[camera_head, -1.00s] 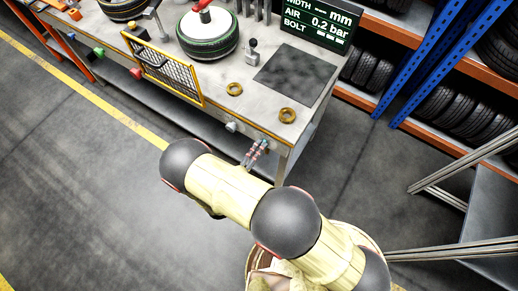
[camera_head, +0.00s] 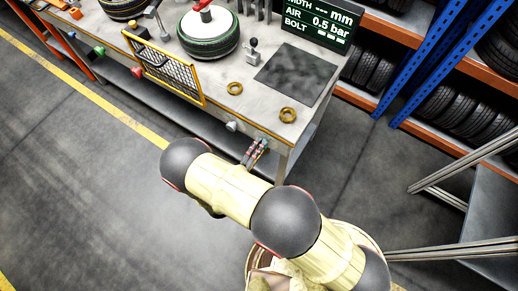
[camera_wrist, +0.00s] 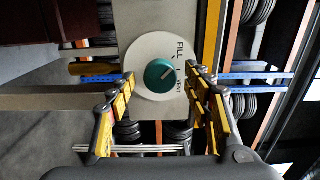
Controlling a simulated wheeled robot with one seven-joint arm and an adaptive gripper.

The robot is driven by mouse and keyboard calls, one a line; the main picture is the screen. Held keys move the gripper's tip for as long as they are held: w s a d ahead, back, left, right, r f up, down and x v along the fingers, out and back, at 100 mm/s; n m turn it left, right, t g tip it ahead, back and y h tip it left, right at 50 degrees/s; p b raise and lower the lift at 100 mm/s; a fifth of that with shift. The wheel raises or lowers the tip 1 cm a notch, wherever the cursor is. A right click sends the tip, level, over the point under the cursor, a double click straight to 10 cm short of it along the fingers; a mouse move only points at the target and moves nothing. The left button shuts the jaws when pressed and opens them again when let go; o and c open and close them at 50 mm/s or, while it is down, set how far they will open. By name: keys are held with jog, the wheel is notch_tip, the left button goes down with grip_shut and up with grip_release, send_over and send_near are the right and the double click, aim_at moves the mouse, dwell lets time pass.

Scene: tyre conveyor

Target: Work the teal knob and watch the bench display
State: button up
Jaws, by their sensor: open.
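The teal knob (camera_wrist: 158,77) sits on a round white dial on the front of the bench. In the head view the gripper (camera_head: 256,150) is at the bench's front right and the knob is not clearly visible. The bench display (camera_head: 322,22) reads "AIR 0.5 bar", with dashes before "mm".
Tyre racks with blue posts stand at the right. Floor at the left is clear.

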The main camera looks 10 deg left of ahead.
jog(key=v, duration=0.7)
jog(key=shift+s, duration=0.2)
jog(key=shift+a, duration=0.1)
dwell(0.5)
